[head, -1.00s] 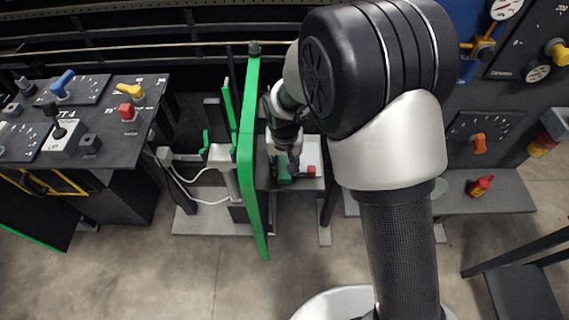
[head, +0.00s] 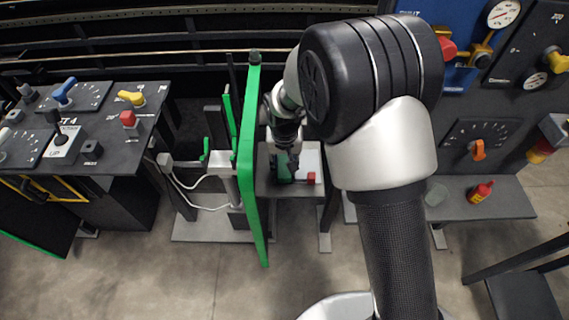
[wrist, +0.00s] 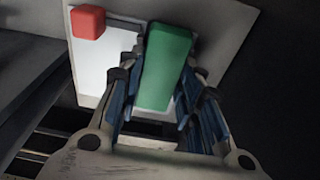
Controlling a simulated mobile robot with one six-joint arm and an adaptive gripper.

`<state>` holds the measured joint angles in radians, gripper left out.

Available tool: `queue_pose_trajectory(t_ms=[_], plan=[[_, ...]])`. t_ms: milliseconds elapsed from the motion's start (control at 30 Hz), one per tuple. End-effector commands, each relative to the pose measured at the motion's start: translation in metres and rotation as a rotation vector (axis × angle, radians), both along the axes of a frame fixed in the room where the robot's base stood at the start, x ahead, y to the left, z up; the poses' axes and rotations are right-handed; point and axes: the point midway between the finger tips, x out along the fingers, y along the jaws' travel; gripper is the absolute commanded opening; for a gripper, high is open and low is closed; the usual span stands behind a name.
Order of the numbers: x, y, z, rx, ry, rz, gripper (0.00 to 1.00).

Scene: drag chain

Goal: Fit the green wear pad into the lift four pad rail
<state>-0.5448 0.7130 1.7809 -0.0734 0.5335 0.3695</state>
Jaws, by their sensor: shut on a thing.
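The green wear pad (wrist: 165,68) is a long green block in the wrist view, between the two fingers of my gripper (wrist: 160,95). My gripper is shut on it. In the head view my gripper (head: 286,160) points down over a small grey stand, and the pad (head: 284,172) shows partly at its tip. I cannot tell whether the pad still touches the surface under it. I cannot make out the pad rail for certain; the lift post with green parts (head: 222,160) stands left of the green upright panel.
A red block (wrist: 88,22) lies on a white sheet (wrist: 105,70) beside the pad. The tall green panel (head: 248,160) stands close left of my gripper. A control desk (head: 100,150) is at left. A bench (head: 460,205) with a red bottle (head: 481,192) is at right.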

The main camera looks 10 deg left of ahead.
Motion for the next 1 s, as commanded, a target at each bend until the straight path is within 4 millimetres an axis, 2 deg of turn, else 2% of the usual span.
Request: queue_pose_trajectory(t_ms=[767, 800, 1000], plan=[[0.019, 0.004, -0.002, 0.001, -0.002, -0.001, 0.0], [0.018, 0.004, -0.002, 0.001, -0.002, -0.001, 0.35], [0.018, 0.004, -0.002, 0.001, -0.002, -0.001, 0.49]])
